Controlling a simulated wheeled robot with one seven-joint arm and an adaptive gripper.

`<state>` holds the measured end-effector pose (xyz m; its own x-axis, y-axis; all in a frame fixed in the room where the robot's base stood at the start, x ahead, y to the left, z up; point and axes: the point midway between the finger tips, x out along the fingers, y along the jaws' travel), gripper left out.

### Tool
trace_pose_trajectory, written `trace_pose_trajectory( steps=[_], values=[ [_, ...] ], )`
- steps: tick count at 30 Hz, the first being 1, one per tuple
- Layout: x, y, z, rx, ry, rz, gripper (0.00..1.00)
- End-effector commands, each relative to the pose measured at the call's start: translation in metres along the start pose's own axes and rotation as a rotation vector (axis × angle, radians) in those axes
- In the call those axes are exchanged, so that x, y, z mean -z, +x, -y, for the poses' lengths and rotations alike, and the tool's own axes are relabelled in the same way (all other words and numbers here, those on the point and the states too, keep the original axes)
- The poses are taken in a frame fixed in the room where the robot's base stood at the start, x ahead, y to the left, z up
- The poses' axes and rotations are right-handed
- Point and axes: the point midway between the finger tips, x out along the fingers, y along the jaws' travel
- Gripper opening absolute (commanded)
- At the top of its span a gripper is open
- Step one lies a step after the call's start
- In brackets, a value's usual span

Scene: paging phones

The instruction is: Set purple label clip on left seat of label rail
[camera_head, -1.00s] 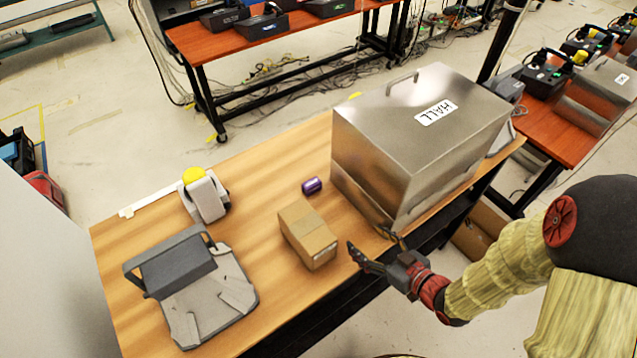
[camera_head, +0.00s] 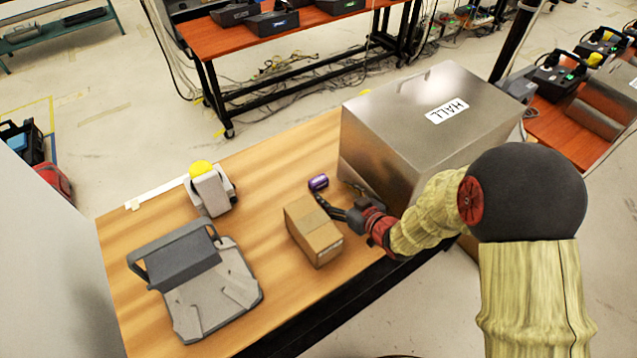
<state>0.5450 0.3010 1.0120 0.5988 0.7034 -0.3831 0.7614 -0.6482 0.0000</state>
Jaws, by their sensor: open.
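The purple label clip (camera_head: 318,182) is a small dark purple piece lying on the wooden table, behind a cardboard box and left of a metal box. My gripper (camera_head: 333,192) is open and empty. Its fingers reach in from the right, with one fingertip close to the clip's near side; I cannot tell whether they touch. A thin white strip (camera_head: 160,191) runs along the table's far left edge, with a small pale piece at its left end. It may be the label rail, but its seats are too small to make out.
The cardboard box (camera_head: 314,231) stands just below my fingers. The large metal box (camera_head: 430,125) labelled HALL stands close on the right. A grey device (camera_head: 195,280) and a smaller grey unit with a yellow top (camera_head: 209,189) occupy the left. Bare tabletop (camera_head: 262,180) lies between.

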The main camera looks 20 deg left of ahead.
Motion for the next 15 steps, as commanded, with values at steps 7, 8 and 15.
trace_pose_trajectory(
  steps=[7,8,15],
  values=[
    [0.005,0.018,0.001,0.001,0.000,0.001,0.67],
    [0.005,0.020,0.001,0.001,0.000,0.001,0.67],
    [0.005,0.053,0.001,0.002,-0.001,0.000,0.67]
  ],
)
